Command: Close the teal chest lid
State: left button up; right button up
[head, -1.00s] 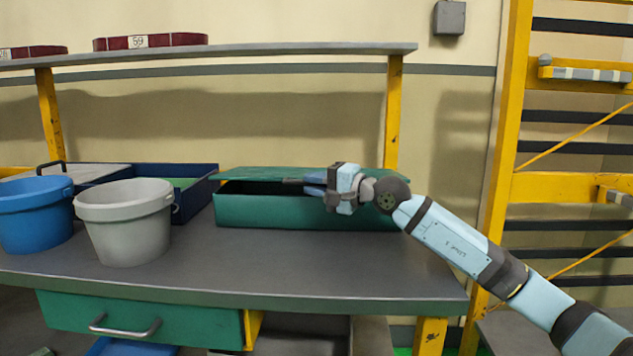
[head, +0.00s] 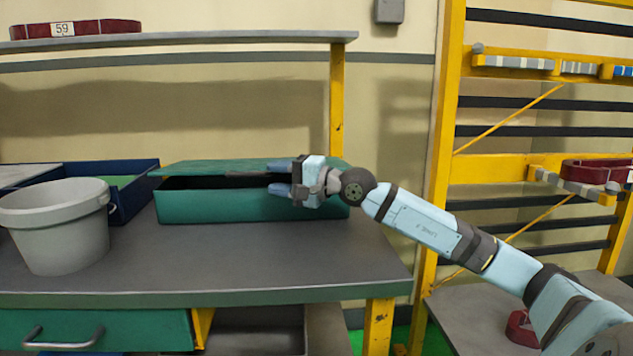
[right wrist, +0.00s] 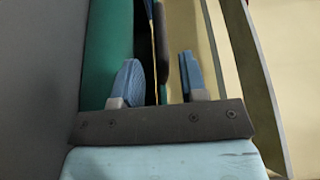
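The teal chest (head: 230,208) stands at the back of the grey workbench. Its teal lid (head: 200,167) is tilted slightly up, with a dark gap showing between it and the front wall. A dark handle-like piece (head: 246,173) shows at the lid's front edge. My right gripper (head: 279,178) is at the chest's right front, fingers apart, one level with the lid and one lower, before the gap. In the right wrist view the two blue fingers (right wrist: 160,84) are spread, with a thin edge between them; I cannot tell if they touch it. My left gripper is not in view.
A grey bucket (head: 58,225) stands at the bench's left, with a dark blue bin (head: 135,200) behind it. A shelf (head: 200,38) spans above the chest. A yellow rack (head: 447,150) stands at the right. The bench top (head: 230,260) before the chest is clear.

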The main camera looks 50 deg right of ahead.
pick_arm(q)
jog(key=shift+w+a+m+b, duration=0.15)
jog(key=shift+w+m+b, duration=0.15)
jog(key=shift+b, duration=0.2)
pick_arm(e)
jog(key=v, duration=0.9)
jog(key=shift+s+d, duration=0.1)
jog(key=shift+s, duration=0.05)
